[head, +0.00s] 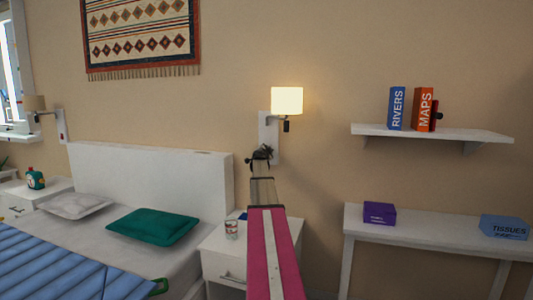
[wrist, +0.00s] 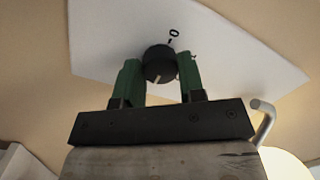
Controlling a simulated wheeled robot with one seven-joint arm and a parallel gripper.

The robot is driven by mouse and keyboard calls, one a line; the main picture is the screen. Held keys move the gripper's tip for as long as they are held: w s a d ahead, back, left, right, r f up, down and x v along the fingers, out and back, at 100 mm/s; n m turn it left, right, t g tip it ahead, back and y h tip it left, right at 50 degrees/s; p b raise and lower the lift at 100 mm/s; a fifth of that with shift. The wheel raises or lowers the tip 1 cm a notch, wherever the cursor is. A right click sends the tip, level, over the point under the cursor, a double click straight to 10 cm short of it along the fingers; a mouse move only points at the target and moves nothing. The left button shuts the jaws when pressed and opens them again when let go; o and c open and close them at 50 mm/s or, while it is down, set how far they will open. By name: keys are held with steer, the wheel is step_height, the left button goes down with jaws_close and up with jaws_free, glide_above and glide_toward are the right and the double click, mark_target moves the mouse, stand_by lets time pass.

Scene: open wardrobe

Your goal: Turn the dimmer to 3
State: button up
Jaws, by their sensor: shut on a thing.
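The dimmer is a dark round knob (wrist: 160,62) on a white wall plate (wrist: 105,35) in the wrist view. A "0" with a short tick (wrist: 174,35) is printed above the knob. A pale line on the knob points down toward my gripper, away from the 0. No 3 can be read. The green fingers of my gripper (wrist: 158,72) stand on both sides of the knob and are shut on it. In the head view my gripper (head: 261,154) is at the lower part of the plate (head: 265,124) under the lit wall lamp (head: 287,101), hiding the knob.
A nightstand (head: 217,253) with a can (head: 231,229) stands below my arm, left of it. The bed (head: 150,170) is further left. The wall between lamp and shelf is clear.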

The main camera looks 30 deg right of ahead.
steer(key=shift+m, duration=0.3)
steer(key=o, duration=0.9)
steer(key=shift+s, duration=0.1)
steer(key=v, duration=1)
steer(key=shift+s+a, duration=0.2)
steer(key=shift+a, duration=0.1)
